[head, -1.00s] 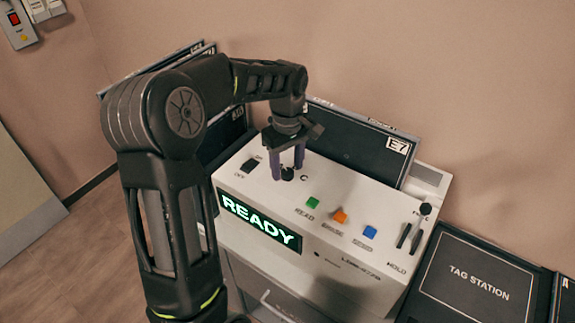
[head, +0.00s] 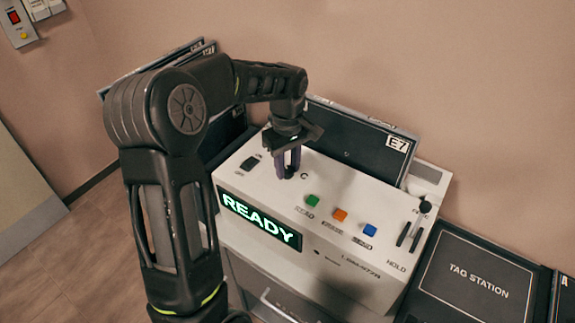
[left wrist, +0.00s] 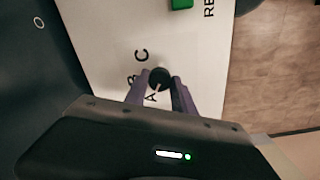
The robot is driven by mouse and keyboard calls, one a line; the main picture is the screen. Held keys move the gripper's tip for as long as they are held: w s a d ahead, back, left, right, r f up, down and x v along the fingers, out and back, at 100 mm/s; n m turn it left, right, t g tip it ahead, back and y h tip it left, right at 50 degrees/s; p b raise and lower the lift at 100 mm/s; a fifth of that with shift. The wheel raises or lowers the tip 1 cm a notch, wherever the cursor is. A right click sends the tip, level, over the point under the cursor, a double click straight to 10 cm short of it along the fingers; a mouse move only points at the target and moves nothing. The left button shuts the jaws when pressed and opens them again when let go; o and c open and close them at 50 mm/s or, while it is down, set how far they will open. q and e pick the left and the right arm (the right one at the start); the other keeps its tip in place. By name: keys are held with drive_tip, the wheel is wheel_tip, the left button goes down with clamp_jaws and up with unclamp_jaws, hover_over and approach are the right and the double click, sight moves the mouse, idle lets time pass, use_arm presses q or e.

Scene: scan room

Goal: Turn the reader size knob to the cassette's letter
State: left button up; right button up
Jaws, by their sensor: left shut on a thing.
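The reader (head: 330,200) is a white box with a lit READY display (head: 258,220). My left gripper (head: 288,172) points down at its top and is shut on the small black size knob, mostly hidden in the head view. In the left wrist view the knob (left wrist: 159,77) sits between the purple fingers (left wrist: 160,92). The letters A, B and C curve beside it, and a pale pointer line seems to lie toward A. A black cassette (head: 350,147) labelled E7 stands behind the reader's top; I cannot read a size letter on it. My right gripper is out of view.
Green (head: 313,201), orange (head: 340,215) and blue (head: 370,230) buttons lie right of the knob. A black switch (head: 250,163) is at its left. A dark TAG STATION panel (head: 478,280) lies right of the reader. More dark panels stand behind my left arm.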

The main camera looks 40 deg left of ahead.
sight(287, 170)
use_arm(q)
drive_tip(key=shift+m, duration=0.3)
clamp_jaws()
drive_tip(key=m+b, duration=0.1)
drive_tip(key=m, duration=1)
idle(0.4)
drive_tip(key=o, duration=1.1)
unclamp_jaws()
drive_tip(key=shift+r+b, duration=0.75)
drive_tip(key=shift+r, duration=3.2)
